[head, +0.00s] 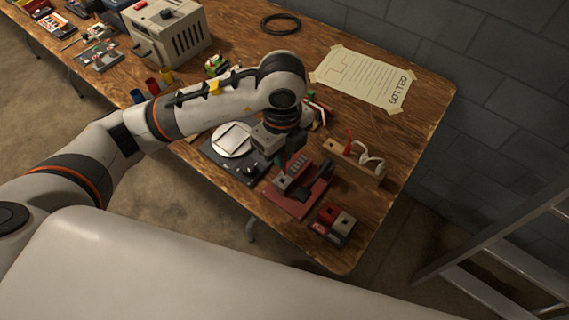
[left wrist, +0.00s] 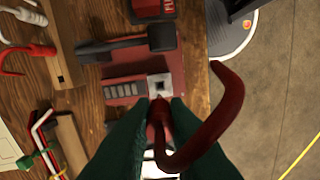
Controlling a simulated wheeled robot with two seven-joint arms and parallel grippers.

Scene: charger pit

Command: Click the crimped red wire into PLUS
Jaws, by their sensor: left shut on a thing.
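My left gripper (left wrist: 158,108) has dark green fingers and is shut on a thick dark red wire (left wrist: 222,110), which curves out to the right in the left wrist view. The wire's held end lies close to a metal block with a square hole (left wrist: 160,86) on a red bench tool (left wrist: 172,60); I cannot tell whether it touches. In the head view my left gripper (head: 283,160) is above this red tool (head: 312,195), and the held wire is hard to make out. A terminal block with red and pale tops (head: 335,222) sits in front of the tool; its red part (left wrist: 172,9) shows in the left wrist view.
A wooden rack (head: 352,166) with red and white wires stands behind the red tool. A black device with a round white plate (head: 233,139) is to the left. A paper sheet (head: 365,78) is taped at the back. The table's front edge is close to the terminal block.

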